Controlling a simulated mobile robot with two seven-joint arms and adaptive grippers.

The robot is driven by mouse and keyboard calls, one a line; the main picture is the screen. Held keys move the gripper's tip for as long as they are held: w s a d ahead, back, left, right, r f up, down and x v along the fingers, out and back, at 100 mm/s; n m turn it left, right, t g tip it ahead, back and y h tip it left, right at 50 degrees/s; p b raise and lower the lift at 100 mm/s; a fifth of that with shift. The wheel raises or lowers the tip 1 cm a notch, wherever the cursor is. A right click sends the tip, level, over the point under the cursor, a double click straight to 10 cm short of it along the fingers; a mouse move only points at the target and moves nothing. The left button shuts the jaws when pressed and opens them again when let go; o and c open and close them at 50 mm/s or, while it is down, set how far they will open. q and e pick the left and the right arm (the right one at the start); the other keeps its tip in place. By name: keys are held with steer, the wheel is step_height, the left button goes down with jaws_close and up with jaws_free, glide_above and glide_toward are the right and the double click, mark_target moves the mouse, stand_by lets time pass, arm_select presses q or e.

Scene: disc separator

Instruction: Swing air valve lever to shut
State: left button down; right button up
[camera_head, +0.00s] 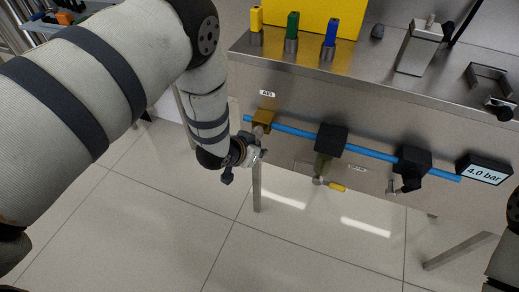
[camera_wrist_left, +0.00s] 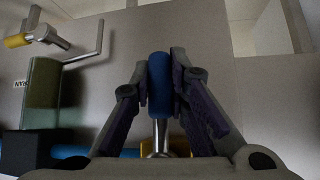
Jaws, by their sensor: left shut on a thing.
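The air valve has a brass body (camera_head: 264,118) on the blue air line, under the AIR label (camera_head: 267,94) on the bench's front panel. My left gripper (camera_head: 254,154) is just below that body in the head view. In the left wrist view the lever's blue grip (camera_wrist_left: 159,86) stands upright between the fingers of my left gripper (camera_wrist_left: 163,70), which are shut on it. Its metal stem (camera_wrist_left: 160,138) shows below the grip. In the head view my gripper hides most of the lever. My right gripper is not in view.
Along the blue line (camera_head: 370,152) sit a black block (camera_head: 331,139) with a yellow-handled lever (camera_head: 337,186) below, another black fitting (camera_head: 412,160) and a 4.0 bar display (camera_head: 485,169). Yellow, green and blue upright pieces stand on the steel bench (camera_head: 365,68). The floor below is clear.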

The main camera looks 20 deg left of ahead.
arm_select(q)
steer(key=shift+w, duration=0.1)
steer(key=c, duration=1.5)
jaws_free()
steer(key=shift+c, duration=0.2)
steer(key=v, duration=1.2)
steer(key=shift+a, duration=0.1)
steer(key=s+f+n+g+p, duration=0.1)
steer(key=s+f+g, duration=0.1)
steer(key=s, duration=1)
steer(key=s+a+f+n+g+y+p, duration=0.1)
steer(key=s+f+g, duration=0.2)
steer(key=s, duration=1)
steer(key=s+f+g+p, duration=0.2)
steer(key=s+g, duration=0.4)
steer(key=s, duration=0.7)
steer(key=shift+a+f+n+y, duration=0.3)
steer(key=shift+f+n, duration=0.05)
steer(key=shift+n, duration=0.05)
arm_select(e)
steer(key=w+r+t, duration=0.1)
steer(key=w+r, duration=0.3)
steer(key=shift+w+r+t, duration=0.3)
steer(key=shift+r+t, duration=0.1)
